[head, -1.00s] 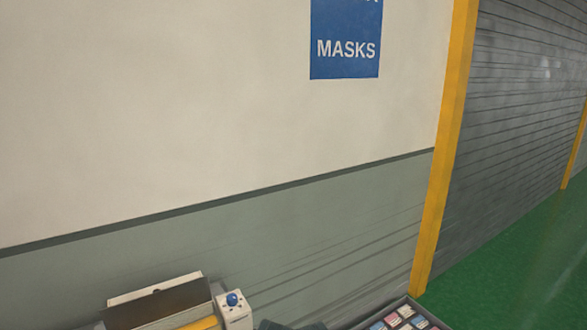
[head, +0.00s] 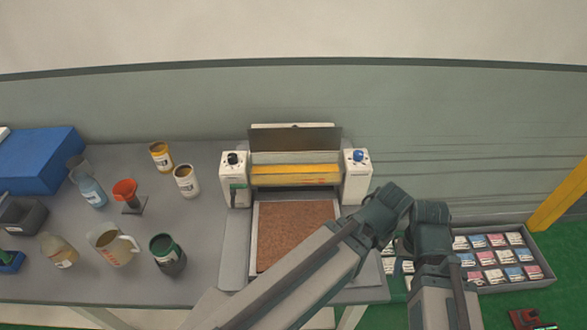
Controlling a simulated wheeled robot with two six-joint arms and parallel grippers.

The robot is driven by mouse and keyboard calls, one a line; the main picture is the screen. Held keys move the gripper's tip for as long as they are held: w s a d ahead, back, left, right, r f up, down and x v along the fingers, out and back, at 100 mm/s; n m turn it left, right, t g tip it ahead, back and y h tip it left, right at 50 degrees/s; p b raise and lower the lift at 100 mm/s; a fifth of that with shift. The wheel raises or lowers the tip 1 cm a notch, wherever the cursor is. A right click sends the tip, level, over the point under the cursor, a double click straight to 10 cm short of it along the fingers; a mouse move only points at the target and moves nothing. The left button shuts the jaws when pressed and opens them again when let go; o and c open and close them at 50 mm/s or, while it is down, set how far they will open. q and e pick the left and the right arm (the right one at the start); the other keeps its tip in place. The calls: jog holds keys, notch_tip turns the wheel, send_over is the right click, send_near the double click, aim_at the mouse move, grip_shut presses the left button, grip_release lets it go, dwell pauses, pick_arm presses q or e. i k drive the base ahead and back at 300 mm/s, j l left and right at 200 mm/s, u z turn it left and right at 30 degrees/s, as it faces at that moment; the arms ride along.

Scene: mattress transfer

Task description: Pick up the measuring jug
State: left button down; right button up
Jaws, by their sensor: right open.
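The measuring jug (head: 108,247) stands upright on the left part of the grey table. It is pale and see-through, with red marks and a handle on its right side. My right arm crosses the lower middle and bends at the right. My left gripper is out of view.
A roller press (head: 295,178) and tray of packets (head: 543,250) are further right.

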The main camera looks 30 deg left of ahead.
aim_at(108, 240)
jog(key=u, duration=2.7)
jog(key=j, duration=1.85)
jog(key=k, duration=0.05)
